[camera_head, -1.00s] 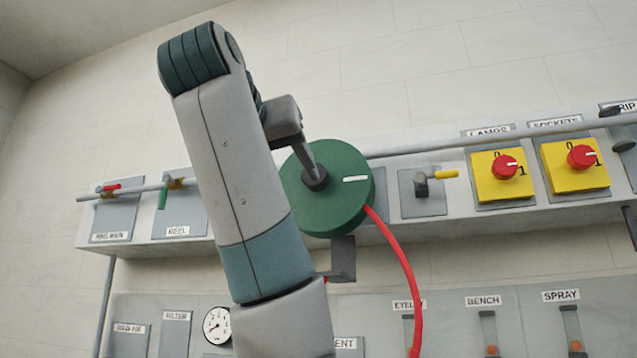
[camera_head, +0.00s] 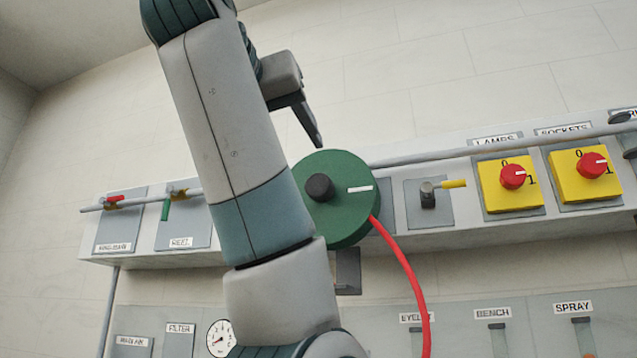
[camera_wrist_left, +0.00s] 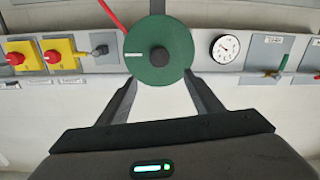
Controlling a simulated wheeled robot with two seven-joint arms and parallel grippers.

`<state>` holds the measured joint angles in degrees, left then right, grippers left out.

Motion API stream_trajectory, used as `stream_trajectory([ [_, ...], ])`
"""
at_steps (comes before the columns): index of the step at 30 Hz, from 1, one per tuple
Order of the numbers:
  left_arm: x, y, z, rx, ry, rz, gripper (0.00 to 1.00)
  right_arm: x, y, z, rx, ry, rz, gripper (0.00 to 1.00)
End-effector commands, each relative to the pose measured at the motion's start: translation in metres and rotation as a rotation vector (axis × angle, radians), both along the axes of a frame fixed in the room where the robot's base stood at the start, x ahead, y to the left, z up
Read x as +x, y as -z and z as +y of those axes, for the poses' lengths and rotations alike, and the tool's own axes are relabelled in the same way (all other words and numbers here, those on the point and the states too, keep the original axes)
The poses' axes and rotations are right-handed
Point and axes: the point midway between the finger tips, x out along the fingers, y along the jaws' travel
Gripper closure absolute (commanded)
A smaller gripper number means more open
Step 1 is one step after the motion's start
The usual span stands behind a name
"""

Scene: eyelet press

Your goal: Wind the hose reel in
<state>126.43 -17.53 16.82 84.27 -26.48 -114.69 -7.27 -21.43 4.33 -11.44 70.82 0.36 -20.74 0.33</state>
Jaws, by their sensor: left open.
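The hose reel is a round green disc (camera_head: 345,222) with a black knob (camera_head: 320,187) and a short white mark to the right of the knob. A red hose (camera_head: 408,275) hangs from its lower right edge. In the left wrist view the reel (camera_wrist_left: 175,68) and its knob (camera_wrist_left: 159,57) show between and beyond the fingers. My left gripper (camera_head: 317,142) is open and empty, above the knob and apart from it. My forearm hides the reel's left edge in the head view. My right gripper is in neither view.
Right of the reel are a small lever with a yellow handle (camera_head: 452,185) and yellow switch boxes with red knobs (camera_head: 513,176). At left are red and green valve handles (camera_head: 165,209) on a pipe. A gauge (camera_head: 221,338) sits below. The wall above is bare.

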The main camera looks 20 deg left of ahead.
Motion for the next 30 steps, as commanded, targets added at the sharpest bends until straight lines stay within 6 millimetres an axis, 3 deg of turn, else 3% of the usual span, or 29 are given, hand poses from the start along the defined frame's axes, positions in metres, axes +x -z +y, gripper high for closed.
stream_trajectory([
  [9,0.025,-0.003,0.000,0.001,-0.001,0.003,0.41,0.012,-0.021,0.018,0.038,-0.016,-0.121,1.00],
  [15,0.055,-0.004,0.001,0.001,-0.001,0.005,0.41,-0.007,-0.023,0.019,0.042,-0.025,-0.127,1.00],
  [30,0.118,-0.002,-0.001,0.001,0.002,0.004,0.41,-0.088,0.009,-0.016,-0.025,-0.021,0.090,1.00],
])
